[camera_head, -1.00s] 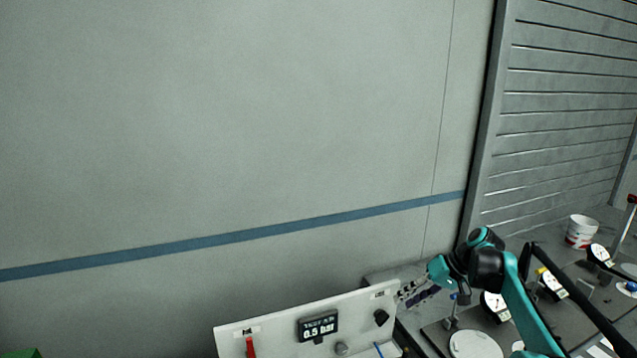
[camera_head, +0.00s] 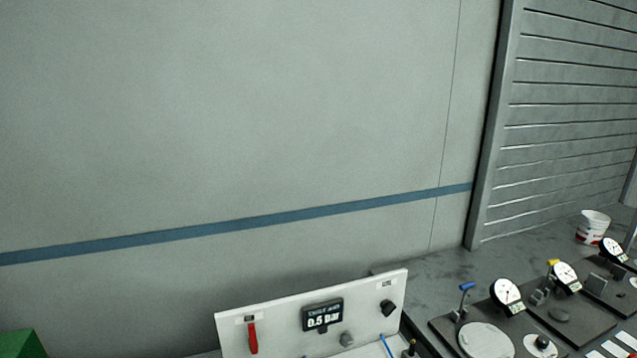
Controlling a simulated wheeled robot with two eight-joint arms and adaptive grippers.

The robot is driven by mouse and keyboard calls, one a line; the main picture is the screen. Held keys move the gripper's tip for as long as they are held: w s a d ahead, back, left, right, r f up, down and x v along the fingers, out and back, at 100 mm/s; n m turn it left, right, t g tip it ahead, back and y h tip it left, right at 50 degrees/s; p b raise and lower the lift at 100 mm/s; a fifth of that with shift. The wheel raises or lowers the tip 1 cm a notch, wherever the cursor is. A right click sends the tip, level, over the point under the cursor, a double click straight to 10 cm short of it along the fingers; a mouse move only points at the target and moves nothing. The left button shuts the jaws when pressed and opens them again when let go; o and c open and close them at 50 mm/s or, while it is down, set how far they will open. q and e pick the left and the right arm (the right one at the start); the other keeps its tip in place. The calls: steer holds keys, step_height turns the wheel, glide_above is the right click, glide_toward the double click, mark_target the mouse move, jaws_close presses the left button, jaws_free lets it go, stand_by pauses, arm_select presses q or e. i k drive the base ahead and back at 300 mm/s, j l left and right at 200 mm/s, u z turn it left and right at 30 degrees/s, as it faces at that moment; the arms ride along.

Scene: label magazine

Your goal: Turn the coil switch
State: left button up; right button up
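A white upright panel (camera_head: 280,339) stands at the bottom middle of the head view. A black knob (camera_head: 387,308), which looks like the coil switch, sits at its upper right under a small label too small to read surely. The knob looks tilted. A display (camera_head: 323,315) reading 0.5 bar is at the panel's middle, with a grey knob (camera_head: 347,340) below it. A red lever (camera_head: 253,337) hangs at the left. Neither of my grippers is in view.
Right of the panel is a dark bench with gauges (camera_head: 507,292), a blue-handled valve (camera_head: 466,288), a yellow-handled valve (camera_head: 552,265) and round pale discs (camera_head: 487,341). A white and red bucket (camera_head: 592,227) stands behind. A green object (camera_head: 19,344) is at bottom left.

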mark_target(388, 308)
steer(key=k+z, duration=0.1)
steer(key=z, duration=0.3)
steer(key=k+z, duration=0.1)
steer(key=z, duration=0.3)
steer(key=k+z, duration=0.1)
steer(key=z, duration=0.3)
steer(key=k+z, duration=0.1)
steer(key=z, duration=0.3)
